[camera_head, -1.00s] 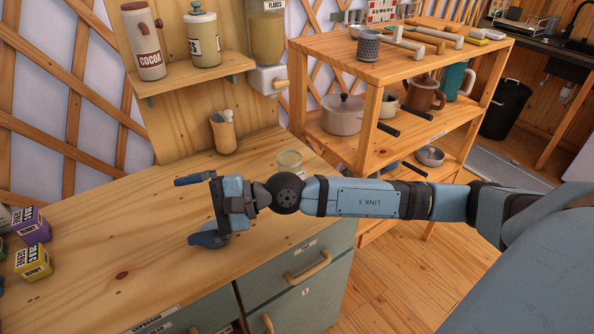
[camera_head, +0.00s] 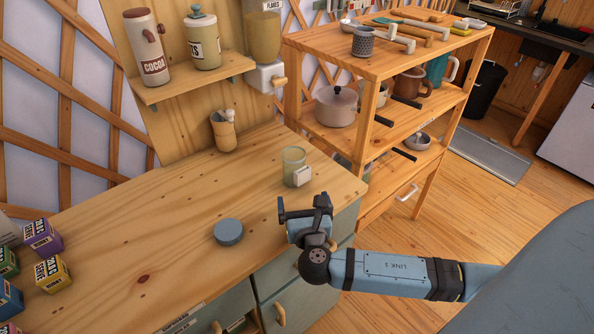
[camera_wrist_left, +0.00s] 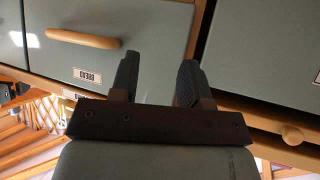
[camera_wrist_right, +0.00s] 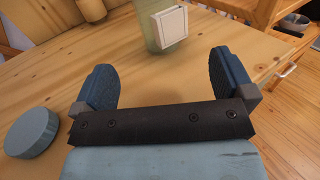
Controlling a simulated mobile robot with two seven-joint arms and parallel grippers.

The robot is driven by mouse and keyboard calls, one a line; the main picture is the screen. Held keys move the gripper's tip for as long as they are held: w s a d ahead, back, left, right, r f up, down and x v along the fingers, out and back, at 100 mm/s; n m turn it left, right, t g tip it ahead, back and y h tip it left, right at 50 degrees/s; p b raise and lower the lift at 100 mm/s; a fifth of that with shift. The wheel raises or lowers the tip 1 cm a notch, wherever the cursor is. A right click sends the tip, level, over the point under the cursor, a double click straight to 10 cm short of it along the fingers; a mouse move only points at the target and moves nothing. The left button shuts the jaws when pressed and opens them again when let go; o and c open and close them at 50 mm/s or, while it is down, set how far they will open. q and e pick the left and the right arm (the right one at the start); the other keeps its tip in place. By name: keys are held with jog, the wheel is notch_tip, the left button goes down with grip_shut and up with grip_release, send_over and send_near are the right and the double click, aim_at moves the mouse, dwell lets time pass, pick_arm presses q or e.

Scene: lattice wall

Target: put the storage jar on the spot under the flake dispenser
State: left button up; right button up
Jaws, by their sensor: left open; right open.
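The storage jar (camera_head: 294,168), pale green glass with a white label, stands upright and lidless near the counter's right end. It also shows at the top of the right wrist view (camera_wrist_right: 153,28), ahead of the fingers. The flake dispenser (camera_head: 265,35) hangs on the wall board, its spout over the counter's back; I see no clear spot mark beneath. My right gripper (camera_head: 303,204) is open and empty, in front of the jar and apart from it; its fingers also show in the right wrist view (camera_wrist_right: 163,70). My left gripper (camera_wrist_left: 158,75) is open and empty before drawer fronts.
A round blue lid (camera_head: 228,231) lies on the counter (camera_head: 170,215), left of my right gripper. A scoop holder (camera_head: 223,132) is at the back. A shelf (camera_head: 190,85) bears canisters. Tea boxes (camera_head: 45,255) stand left. A wooden rack (camera_head: 390,70) stands right. Mid-counter is clear.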

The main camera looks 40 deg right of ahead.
aim_at(299, 178)
jog(key=x, duration=0.5)
jog(key=shift+w+d, duration=0.1)
jog(key=shift+w, duration=0.15)
jog(key=shift+r+p+x, duration=0.15)
jog(key=shift+p+x, duration=0.05)
jog(key=shift+x, duration=1.15)
jog(key=shift+r+p+x, duration=0.1)
jog(key=shift+p+x, duration=0.05)
jog(key=shift+x, duration=1.25)
jog(key=shift+s+d, duration=0.1)
jog(key=shift+c, duration=0.2)
jog(key=c, duration=1.1)
jog(key=shift+o, duration=0.2)
jog(key=shift+r, duration=0.1)
